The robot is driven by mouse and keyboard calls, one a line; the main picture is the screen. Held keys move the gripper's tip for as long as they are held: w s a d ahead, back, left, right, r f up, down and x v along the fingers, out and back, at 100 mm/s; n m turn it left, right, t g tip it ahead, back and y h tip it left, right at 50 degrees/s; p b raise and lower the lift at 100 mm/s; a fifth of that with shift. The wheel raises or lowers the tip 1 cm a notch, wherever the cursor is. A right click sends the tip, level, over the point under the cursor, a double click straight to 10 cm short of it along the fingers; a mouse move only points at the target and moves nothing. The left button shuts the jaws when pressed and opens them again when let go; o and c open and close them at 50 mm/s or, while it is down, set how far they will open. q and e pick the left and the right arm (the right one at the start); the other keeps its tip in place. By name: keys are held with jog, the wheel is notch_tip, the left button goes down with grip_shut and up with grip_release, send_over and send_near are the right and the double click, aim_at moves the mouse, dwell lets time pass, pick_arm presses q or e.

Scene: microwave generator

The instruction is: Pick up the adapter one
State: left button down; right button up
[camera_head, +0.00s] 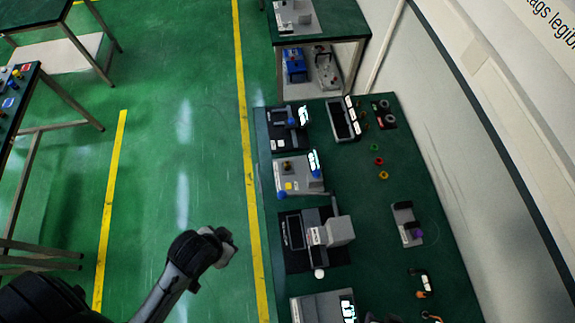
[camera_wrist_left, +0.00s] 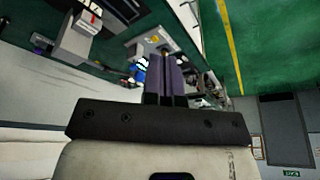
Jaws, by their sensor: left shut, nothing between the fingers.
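In the left wrist view my left gripper (camera_wrist_left: 166,72) shows two narrow purple-grey fingers side by side, shut with nothing between them. In the head view a black and grey arm, seemingly my left, comes in from the lower left over the floor; its fingers are not clear. I cannot tell which thing is adapter one. Green (camera_head: 374,147), red (camera_head: 379,161) and yellow (camera_head: 384,175) rings lie on the green table, apart from the arm. My right gripper is not seen.
The green table (camera_head: 445,270) runs along the wall and carries a grey box device (camera_head: 299,174), a device with a white box (camera_head: 340,231) and a holder with a purple part (camera_head: 407,224). Another bench (camera_head: 345,20) stands beyond. The floor (camera_head: 175,140) is open.

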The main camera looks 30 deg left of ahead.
pick_arm(q)
jog(key=c, duration=1.9)
grip_release()
jog(key=o, duration=1.1)
jog(key=shift+a, duration=0.15)
jog(key=shift+o, duration=0.2)
jog(key=shift+w, duration=0.1)
